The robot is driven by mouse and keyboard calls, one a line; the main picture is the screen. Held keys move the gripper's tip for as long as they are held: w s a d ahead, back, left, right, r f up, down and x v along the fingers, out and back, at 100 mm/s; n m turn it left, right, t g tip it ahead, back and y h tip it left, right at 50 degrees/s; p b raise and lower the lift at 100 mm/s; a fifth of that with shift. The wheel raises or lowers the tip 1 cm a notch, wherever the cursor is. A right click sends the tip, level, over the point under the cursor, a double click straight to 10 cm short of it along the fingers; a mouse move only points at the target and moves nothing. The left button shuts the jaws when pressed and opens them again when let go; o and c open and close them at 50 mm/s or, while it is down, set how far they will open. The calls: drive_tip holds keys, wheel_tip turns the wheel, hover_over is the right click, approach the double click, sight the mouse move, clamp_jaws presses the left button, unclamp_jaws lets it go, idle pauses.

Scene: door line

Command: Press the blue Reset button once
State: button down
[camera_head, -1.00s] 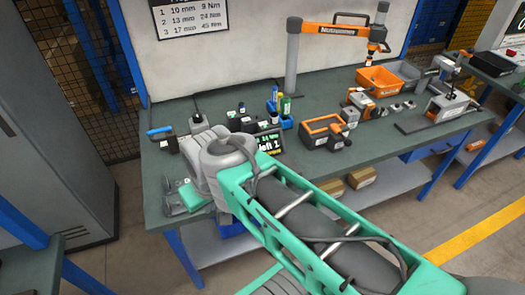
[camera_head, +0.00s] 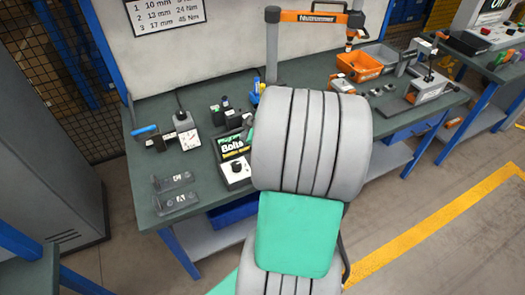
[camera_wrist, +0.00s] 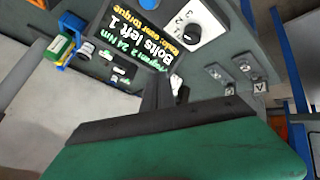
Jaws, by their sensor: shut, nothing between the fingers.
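The fingertips appear just below the black display box (camera_wrist: 128,32) reading "Bolts left 1"; I cannot tell the gap. A white panel with a black dial (camera_wrist: 191,33) adjoins the display. In the head view the display (camera_head: 232,146) stands on the bench left of my arm, its dial below.
A second bench with a button console (camera_head: 492,35) stands far right. My arm hides the bench's middle.

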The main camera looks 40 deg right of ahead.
drive_tip(key=s+d+t, duration=0.1)
drive_tip(key=d, duration=0.5)
drive_tip(key=shift+s+d+f+n+h, duration=0.15)
drive_tip(key=shift+s+f+n+h, duration=0.15)
drive_tip(key=shift+f+n+h, duration=0.1)
wheel_tip(320, 180, down, 8)
drive_tip(key=b, duration=0.5)
drive_tip(key=shift+f, duration=0.4)
drive_tip(key=shift+f+b, duration=0.15)
drive_tip(key=shift+b, duration=0.35)
idle(0.6)
drive_tip(key=shift+f+b, duration=0.3)
drive_tip(key=shift+b, duration=0.2)
